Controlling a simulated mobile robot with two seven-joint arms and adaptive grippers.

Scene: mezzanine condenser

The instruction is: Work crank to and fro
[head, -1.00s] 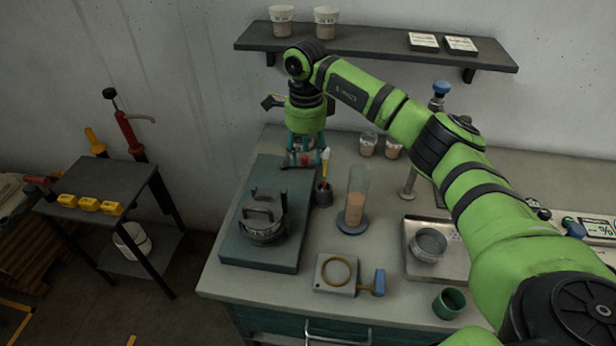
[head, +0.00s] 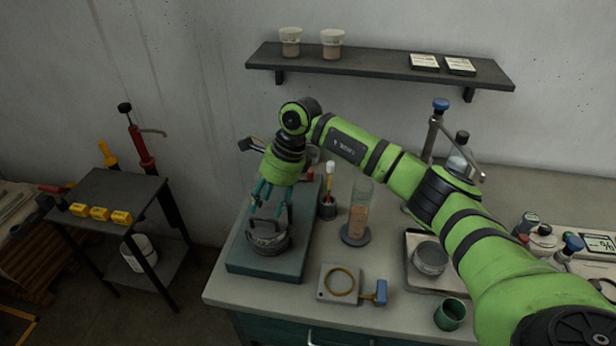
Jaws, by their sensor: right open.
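A dark round device (head: 270,245) with raised upright grips sits on a blue-green slab (head: 246,266) at the left of the bench. It looks like the crank, though its handle is partly hidden. My right gripper (head: 270,208) comes down over its top with teal fingers open, one on each side of the raised part. Whether the fingers touch it, I cannot tell. My left gripper is not in view.
A dark cup with a yellow-handled brush (head: 327,208) and a sand-filled glass cylinder (head: 357,222) stand just right of the slab. A ringed plate with a blue knob (head: 341,284) lies in front. A metal tray (head: 412,274) and green cup (head: 450,314) are further right.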

